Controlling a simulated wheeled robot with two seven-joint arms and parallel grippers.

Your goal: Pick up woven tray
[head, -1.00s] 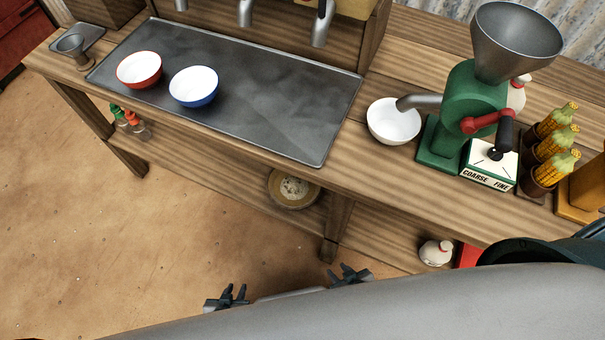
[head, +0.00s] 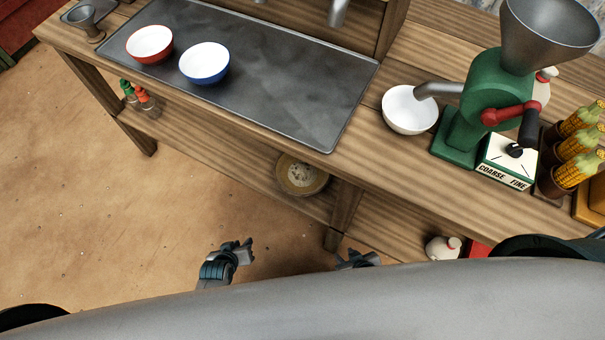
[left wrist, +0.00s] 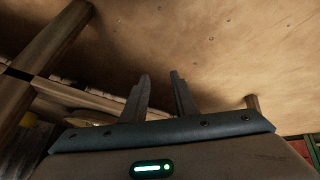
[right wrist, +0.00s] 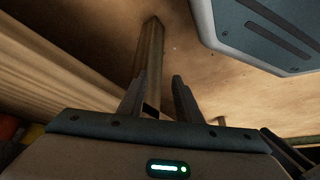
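A round tan tray (head: 304,191), which looks like the woven tray, lies on the lower shelf under the counter in the head view, with something pale in its middle. Its back edge is partly hidden by the counter. My left gripper (head: 245,250) is in front of the shelf, below and left of the tray in the picture, apart from it. My right gripper (head: 358,260) is below and right of it, near the shelf post, also apart. In the left wrist view (left wrist: 160,85) and the right wrist view (right wrist: 158,85) the fingers stand apart with nothing between them.
A wooden post (head: 343,213) stands right of the tray. Red and green-capped bottles (head: 140,98) stand at the shelf's left end. A white jug (head: 442,248) is right of the post. Bowls (head: 204,63) and a green mill (head: 480,105) stand above. Open floor lies left.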

